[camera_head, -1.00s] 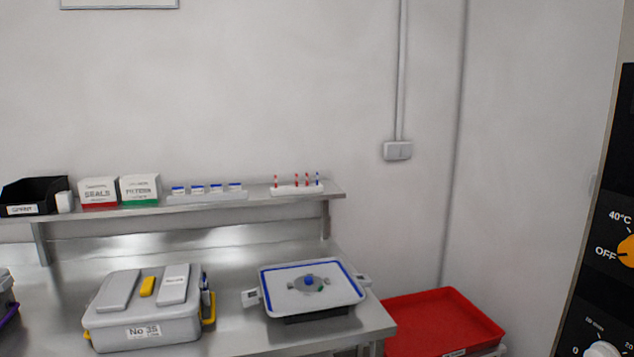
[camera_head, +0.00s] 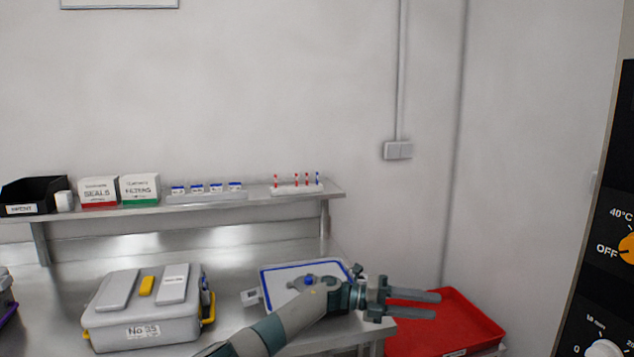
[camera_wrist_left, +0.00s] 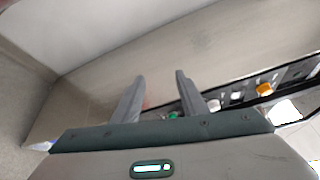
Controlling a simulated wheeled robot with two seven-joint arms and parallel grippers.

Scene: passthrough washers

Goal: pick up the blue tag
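The blue tag (camera_head: 317,178) is a small thin upright piece at the right end of a white rack (camera_head: 297,189) on the wall shelf. Several red tags (camera_head: 296,180) stand to its left in the same rack. My left gripper (camera_head: 436,306) is over the red tray, right of and well below the blue tag. Its two fingers point right and are apart, with nothing between them. The left wrist view shows the same open fingers (camera_wrist_left: 160,82); the blue tag cannot be made out there. My right gripper is not in view.
The steel shelf (camera_head: 230,205) also carries a black bin (camera_head: 35,195), two boxes and blue-capped vials. Below on the bench are a grey case (camera_head: 145,310) and a white blue-rimmed tray (camera_head: 275,283), partly behind my left arm. A red tray (camera_head: 465,325) stands right of the bench.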

